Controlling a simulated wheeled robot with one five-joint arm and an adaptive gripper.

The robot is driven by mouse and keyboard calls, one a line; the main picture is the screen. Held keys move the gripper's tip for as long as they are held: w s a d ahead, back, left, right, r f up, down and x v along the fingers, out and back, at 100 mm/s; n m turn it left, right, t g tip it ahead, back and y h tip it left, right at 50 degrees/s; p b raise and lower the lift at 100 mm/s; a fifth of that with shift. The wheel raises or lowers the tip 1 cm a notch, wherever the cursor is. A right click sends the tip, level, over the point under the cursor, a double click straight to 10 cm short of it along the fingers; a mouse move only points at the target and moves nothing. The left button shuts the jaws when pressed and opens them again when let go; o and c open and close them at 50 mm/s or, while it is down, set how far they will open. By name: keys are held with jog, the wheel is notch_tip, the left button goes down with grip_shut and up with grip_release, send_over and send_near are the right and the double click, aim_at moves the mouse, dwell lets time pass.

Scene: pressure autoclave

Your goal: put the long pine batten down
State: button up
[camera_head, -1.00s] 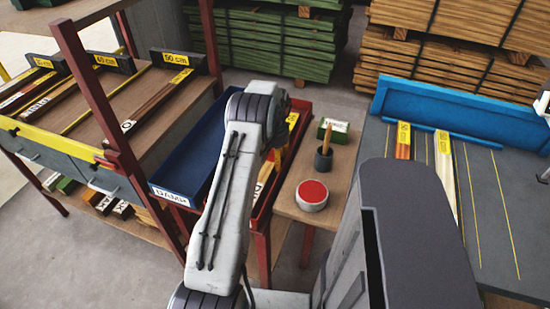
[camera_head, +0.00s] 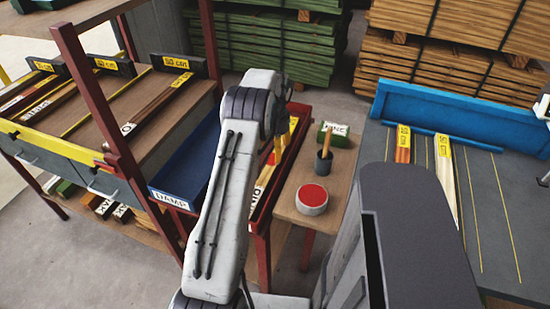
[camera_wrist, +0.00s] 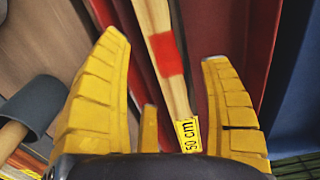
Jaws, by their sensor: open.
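The pine batten (camera_wrist: 180,97) is pale, with a red painted band and a yellow "50 cm" tag. In the wrist view it runs between my gripper's fingers, beside the wall of a red tray (camera_wrist: 232,35). My gripper (camera_wrist: 170,95) is open, with a yellow finger on either side of the batten and visible space between. In the head view the yellow fingers of my gripper (camera_head: 282,142) show over the red tray (camera_head: 292,168), just beyond my arm. My arm hides much of the tray and batten there.
A blue tray marked DAMP (camera_head: 172,196) lies left of the red tray. A rack (camera_head: 135,105) stands left, a grey bench (camera_head: 500,190) right.

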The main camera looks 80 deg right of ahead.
jog(key=shift+r, duration=3)
jog(key=w+a+r+n+h, duration=0.1)
jog(key=w+a+r+n, duration=0.35)
jog(key=w, duration=0.75)
jog(key=w+a+r+n, duration=0.2)
jog(key=w+a+r, duration=0.5)
jog(key=w, duration=0.4)
jog(key=w+a+r+n+t, duration=0.1)
jog(key=w+a+n, duration=0.15)
jog(key=a, duration=0.35)
jog(key=w+a+r+n, duration=0.1)
jog(key=w+a+r, duration=0.1)
jog(key=w+a, duration=0.3)
jog(key=a+r+n+t, duration=0.15)
jog(key=a+n, duration=0.25)
jog(key=a, duration=1.3)
jog(key=s+a+f+n, duration=0.1)
jog(key=s+a+n, duration=0.2)
jog(key=a, duration=0.4)
jog(key=s+a+f+n+y, duration=0.1)
jog(key=s+a+f+n, duration=0.1)
jog(key=s+a, duration=0.4)
jog(key=shift+a+f+n+t, duration=0.3)
jog(key=shift+a+n+t, duration=0.15)
jog(key=shift+a+n, duration=0.65)
